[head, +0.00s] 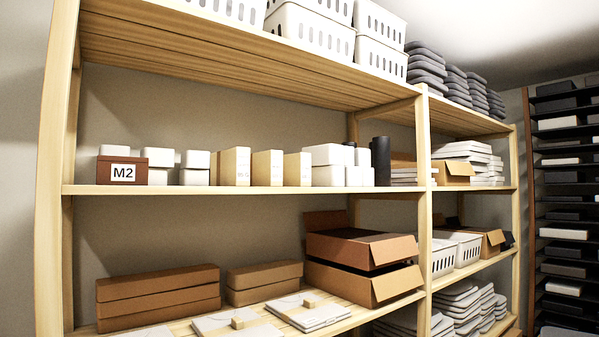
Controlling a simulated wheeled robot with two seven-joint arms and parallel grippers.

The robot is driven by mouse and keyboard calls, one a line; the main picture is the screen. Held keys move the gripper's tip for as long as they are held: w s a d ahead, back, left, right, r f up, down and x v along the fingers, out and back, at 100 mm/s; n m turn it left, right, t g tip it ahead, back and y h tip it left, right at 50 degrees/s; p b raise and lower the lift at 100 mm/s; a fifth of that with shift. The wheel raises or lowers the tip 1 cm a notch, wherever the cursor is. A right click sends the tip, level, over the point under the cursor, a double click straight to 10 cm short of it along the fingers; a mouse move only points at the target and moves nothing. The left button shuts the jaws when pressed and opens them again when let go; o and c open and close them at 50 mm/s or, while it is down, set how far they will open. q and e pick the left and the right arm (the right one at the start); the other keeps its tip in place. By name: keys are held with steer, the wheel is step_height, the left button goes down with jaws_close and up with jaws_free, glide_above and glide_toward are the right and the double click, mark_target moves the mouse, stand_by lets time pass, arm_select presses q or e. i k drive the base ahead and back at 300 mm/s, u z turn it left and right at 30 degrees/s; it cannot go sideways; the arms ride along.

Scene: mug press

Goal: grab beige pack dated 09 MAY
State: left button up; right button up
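Three beige packs stand upright side by side on the middle shelf in the head view: a left one (230,167), a middle one (262,168) and a right one (292,169). Each has a tan side and a paler front face. Small marks show low on the left pack's front, but they are too small to read. No date can be made out on any pack, so I cannot tell which bears 09 MAY. Neither of my grippers is in view.
A brown box marked M2 (123,171) and small white boxes (195,167) stand left of the packs. White boxes (328,162) and a dark cylinder (381,160) stand right. The shelf board (250,189) has a narrow front edge; a wooden post (424,190) rises at right.

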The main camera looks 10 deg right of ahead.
mark_target(266, 167)
steer(key=z, duration=1)
steer(key=i, duration=1.2)
steer(key=u, duration=2.6)
